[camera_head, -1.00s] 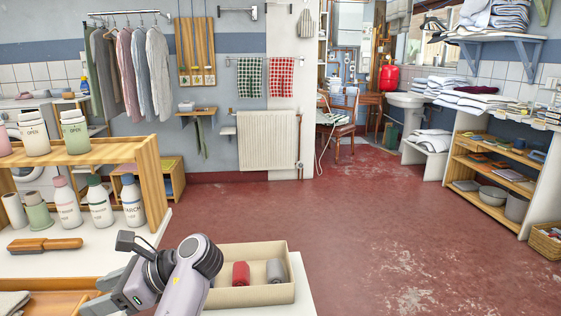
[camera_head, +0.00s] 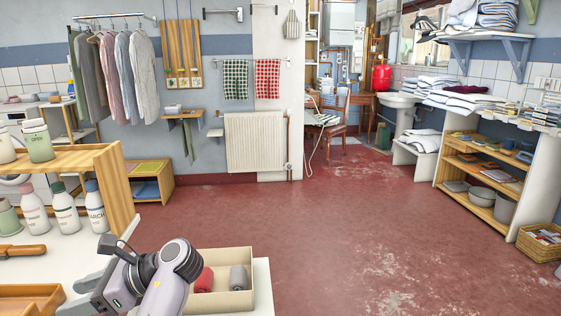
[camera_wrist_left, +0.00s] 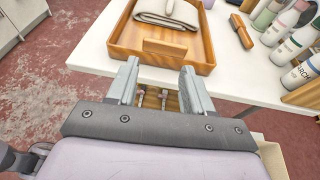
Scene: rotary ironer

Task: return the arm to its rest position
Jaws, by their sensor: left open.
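My left arm comes in at the lower left of the head view, with its gripper (camera_head: 88,290) over the white table's front area. In the left wrist view the gripper (camera_wrist_left: 157,90) shows two grey fingers spread apart with nothing between them. The fingertips point at the near edge of a wooden tray (camera_wrist_left: 192,62); whether they touch it I cannot tell. A folded grey cloth (camera_wrist_left: 170,12) lies in the tray. My right gripper is in neither view.
A cardboard-coloured box (camera_head: 235,300) with a red roll (camera_head: 204,281) and a grey roll (camera_head: 239,278) stands right of my wrist. A wooden shelf (camera_head: 119,190) and several bottles stand at left. A brown-handled brush (camera_head: 22,250) lies on the table. The red floor (camera_head: 370,230) is open.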

